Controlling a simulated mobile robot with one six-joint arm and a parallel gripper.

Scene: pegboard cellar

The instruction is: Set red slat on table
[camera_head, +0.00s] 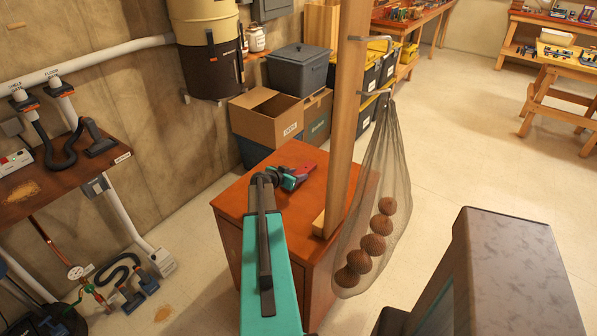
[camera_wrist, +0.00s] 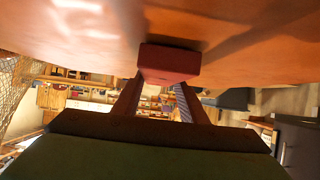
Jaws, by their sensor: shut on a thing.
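The red slat (camera_head: 305,169) is at the far end of my arm in the head view, over the top of the orange-brown table (camera_head: 250,188). My gripper (camera_head: 293,177) is shut on it. In the wrist view the slat's blunt red end (camera_wrist: 168,63) shows between the two fingers of my gripper (camera_wrist: 160,88), close to the table surface (camera_wrist: 240,35). I cannot tell whether the slat touches the table. Most of the slat's length is hidden.
A wooden post (camera_head: 349,120) stands at the table's right side, with a net bag of brown balls (camera_head: 374,244) hanging beside it. An open cardboard box (camera_head: 267,113) and a grey lidded bin (camera_head: 300,70) stand behind the table. The table's left front top is clear.

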